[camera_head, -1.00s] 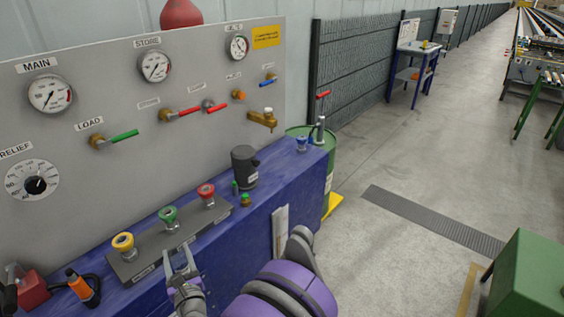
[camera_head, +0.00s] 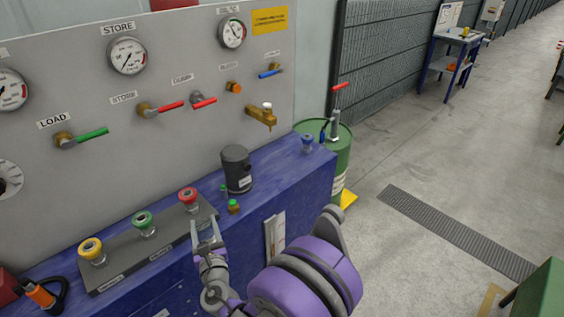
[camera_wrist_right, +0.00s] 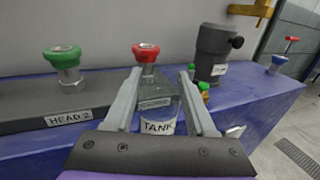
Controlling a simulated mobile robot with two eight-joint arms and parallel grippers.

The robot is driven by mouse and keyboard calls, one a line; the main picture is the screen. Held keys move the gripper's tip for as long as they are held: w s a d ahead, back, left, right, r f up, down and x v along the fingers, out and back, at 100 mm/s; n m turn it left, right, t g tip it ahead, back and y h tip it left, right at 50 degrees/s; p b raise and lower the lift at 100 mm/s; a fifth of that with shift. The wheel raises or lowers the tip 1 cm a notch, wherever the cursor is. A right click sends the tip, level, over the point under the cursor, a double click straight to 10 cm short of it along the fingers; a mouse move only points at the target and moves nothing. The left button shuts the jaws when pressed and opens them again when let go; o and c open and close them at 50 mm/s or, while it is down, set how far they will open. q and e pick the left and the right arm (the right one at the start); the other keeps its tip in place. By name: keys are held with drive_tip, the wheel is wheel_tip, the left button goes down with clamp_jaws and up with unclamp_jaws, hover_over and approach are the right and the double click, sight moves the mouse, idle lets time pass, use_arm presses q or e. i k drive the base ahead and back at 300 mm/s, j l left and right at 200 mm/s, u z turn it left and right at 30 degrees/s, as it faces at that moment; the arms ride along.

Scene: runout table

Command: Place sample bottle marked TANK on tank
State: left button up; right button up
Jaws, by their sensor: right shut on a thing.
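My right gripper (camera_head: 207,228) is shut on a clear sample bottle, whose white TANK label (camera_wrist_right: 158,127) faces the wrist camera. The bottle is upright between the fingers (camera_wrist_right: 160,100) and hard to make out in the head view. The gripper is over the front edge of the blue bench, in front of a red-topped fitting (camera_head: 188,197) on a dark grey plate (camera_head: 118,255). Green (camera_head: 144,223) and yellow (camera_head: 91,250) fittings stand left of it. The label by the green one reads HEAD 2 (camera_wrist_right: 69,120); none marked TANK is readable on the plate. My left gripper is out of view.
A dark grey canister (camera_head: 236,170) and a small green-capped item (camera_head: 233,206) stand right of the plate. A blue-topped fitting (camera_head: 306,144) sits at the bench's far right end. A gauge panel (camera_head: 200,110) rises behind. A green drum (camera_head: 338,150) stands beyond the bench.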

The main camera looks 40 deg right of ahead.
sight(271, 166)
drive_tip(key=l, duration=0.45)
drive_tip(key=i+l, duration=0.1)
drive_tip(key=l, duration=0.35)
drive_tip(key=i+l, duration=0.25)
drive_tip(key=i, duration=0.3)
